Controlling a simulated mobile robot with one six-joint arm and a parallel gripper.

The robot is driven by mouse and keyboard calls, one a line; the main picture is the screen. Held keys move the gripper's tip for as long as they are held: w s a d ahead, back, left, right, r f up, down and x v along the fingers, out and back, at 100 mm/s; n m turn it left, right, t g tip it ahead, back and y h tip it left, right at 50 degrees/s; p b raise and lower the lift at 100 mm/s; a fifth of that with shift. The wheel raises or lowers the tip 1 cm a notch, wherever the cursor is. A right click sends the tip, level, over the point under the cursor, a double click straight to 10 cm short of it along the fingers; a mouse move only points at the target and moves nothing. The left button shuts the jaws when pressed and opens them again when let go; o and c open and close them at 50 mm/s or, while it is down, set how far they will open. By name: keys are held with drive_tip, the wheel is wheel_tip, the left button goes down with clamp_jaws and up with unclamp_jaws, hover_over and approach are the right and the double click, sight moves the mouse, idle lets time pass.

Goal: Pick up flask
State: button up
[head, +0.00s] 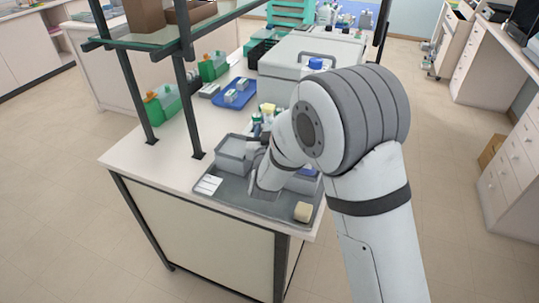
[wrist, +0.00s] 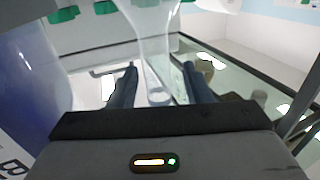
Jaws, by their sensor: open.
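A clear glass flask (wrist: 154,52) shows in the wrist view, with its wide part towards the top of the picture and its narrow part between my fingers. My gripper (wrist: 160,72) is open, with one dark finger on each side of the flask's narrow part. A gap shows on both sides, and I see no firm contact. In the head view my arm covers much of the bench's near end, and I cannot make out the flask there.
A grey tray (head: 235,195) on the bench's near end holds a grey bin (head: 235,152), a white card (head: 207,185) and a cream cylinder (head: 303,211). A blue tray (head: 233,96), green racks (head: 162,104) and a white box-shaped machine (head: 290,70) stand farther back. Dark shelf posts (head: 186,110) rise at the left.

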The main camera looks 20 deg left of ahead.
drive_tip(key=shift+w, duration=0.2)
drive_tip(key=shift+c, duration=0.5)
drive_tip(key=c, duration=0.6)
drive_tip(key=shift+c, duration=0.6)
drive_tip(key=shift+r, duration=0.15)
